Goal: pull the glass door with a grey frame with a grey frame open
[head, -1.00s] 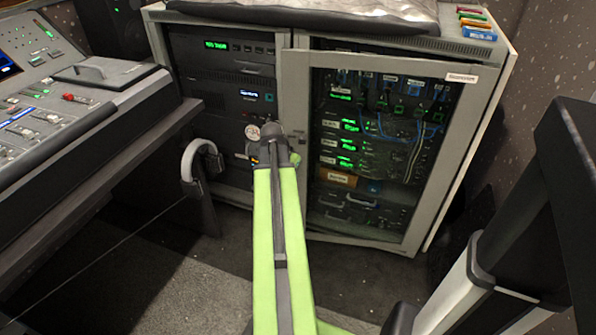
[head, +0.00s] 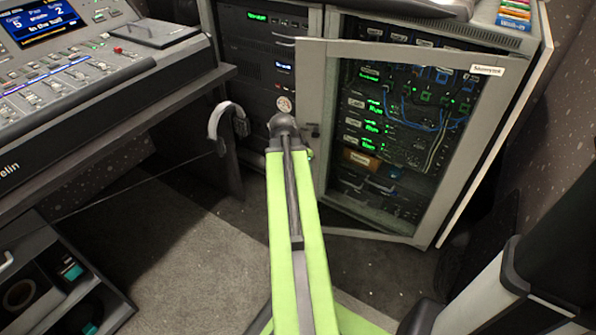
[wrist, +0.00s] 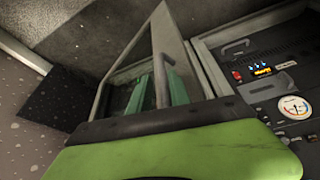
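The glass door with a grey frame (head: 312,75) stands ajar on the right bay of the rack cabinet. Its left edge is swung out toward me, and lit green equipment shows through the glass. In the wrist view the door frame (wrist: 205,68) rises ahead of my gripper (wrist: 160,92). The two green fingers stand on either side of a grey upright handle (wrist: 161,82) and appear closed on it. In the head view my arm hides most of the gripper and the handle, near the door's left edge.
The left rack bay (head: 255,60) is beside the door. An open drawer (head: 60,275) is at the lower left. Carpet floor (head: 190,250) in front is clear.

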